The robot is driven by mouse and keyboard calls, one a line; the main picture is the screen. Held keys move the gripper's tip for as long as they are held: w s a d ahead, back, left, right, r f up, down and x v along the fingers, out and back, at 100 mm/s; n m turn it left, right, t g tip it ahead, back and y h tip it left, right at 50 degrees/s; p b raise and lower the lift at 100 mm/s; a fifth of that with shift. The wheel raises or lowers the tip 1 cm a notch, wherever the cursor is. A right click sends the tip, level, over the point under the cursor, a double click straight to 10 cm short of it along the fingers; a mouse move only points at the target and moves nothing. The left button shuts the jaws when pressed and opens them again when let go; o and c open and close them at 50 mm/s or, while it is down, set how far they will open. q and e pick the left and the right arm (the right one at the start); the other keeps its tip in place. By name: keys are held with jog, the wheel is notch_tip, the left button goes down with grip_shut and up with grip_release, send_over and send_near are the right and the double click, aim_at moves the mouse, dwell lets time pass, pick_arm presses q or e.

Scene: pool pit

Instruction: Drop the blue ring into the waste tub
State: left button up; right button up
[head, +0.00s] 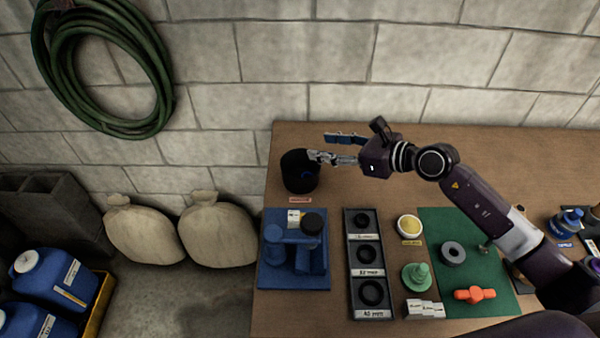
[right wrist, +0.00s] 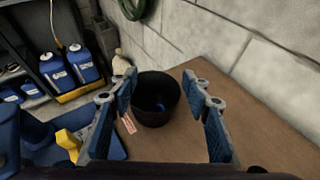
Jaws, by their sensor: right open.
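The black waste tub (head: 299,183) stands upright at the far left corner of the table, and it also shows in the right wrist view (right wrist: 153,118). A small blue piece (right wrist: 161,106), which looks like the blue ring, lies inside the tub. It is partly in shadow, so its full shape is hard to tell. My right gripper (head: 320,147) is open and empty. Its fingers are spread above and beside the tub, pointing left in the head view. My left gripper is not in view.
A blue tray (head: 265,282) with a blue fixture, a black tray of black rings (head: 352,297), and a green mat (head: 430,222) with a grey ring and orange handle sit nearer on the table.

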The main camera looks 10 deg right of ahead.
jog(key=v, duration=0.8)
jog(key=shift+s+d, duration=0.1)
jog(key=shift+d, duration=0.05)
